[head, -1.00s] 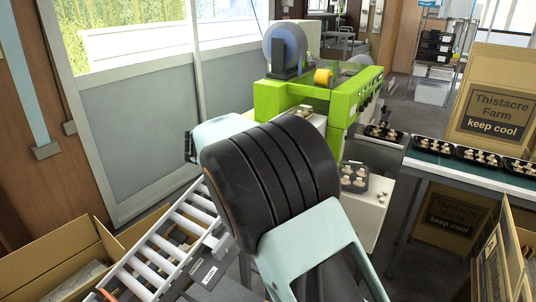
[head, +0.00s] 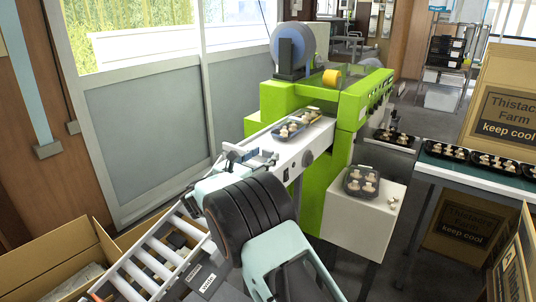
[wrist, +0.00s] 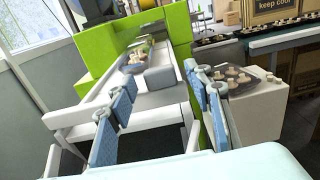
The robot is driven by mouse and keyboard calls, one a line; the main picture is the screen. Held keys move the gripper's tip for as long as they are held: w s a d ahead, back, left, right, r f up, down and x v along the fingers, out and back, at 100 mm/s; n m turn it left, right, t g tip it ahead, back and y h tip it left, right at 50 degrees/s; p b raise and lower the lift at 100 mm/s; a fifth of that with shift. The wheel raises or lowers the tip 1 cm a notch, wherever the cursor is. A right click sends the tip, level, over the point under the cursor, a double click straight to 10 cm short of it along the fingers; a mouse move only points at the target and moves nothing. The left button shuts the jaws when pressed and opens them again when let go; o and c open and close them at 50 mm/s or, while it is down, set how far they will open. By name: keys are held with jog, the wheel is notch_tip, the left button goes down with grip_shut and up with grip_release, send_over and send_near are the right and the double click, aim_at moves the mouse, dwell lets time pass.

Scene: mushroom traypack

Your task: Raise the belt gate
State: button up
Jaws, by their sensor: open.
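My gripper (head: 248,156) is open, at the near end of the white belt in front of the green machine. In the wrist view its two blue-padded fingers (wrist: 162,82) stand wide apart with nothing between them in contact. The belt (head: 292,152) carries black trays of mushrooms (head: 290,128). A grey block (wrist: 168,78) sits at the belt's side, between the fingers as seen but beyond them. I cannot tell whether this block is the belt gate or part of its mount. My arm hides some of the belt's near end in the head view.
A grey roller conveyor (head: 150,270) lies at lower left beside open cardboard boxes (head: 60,262). The green machine (head: 335,110) stands behind. A white stand (head: 362,225) holds a mushroom tray on the right. A table with more trays (head: 450,172) is farther right.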

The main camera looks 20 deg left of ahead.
jog(key=shift+x, duration=1.4)
jog(key=shift+c, duration=0.4)
grip_shut()
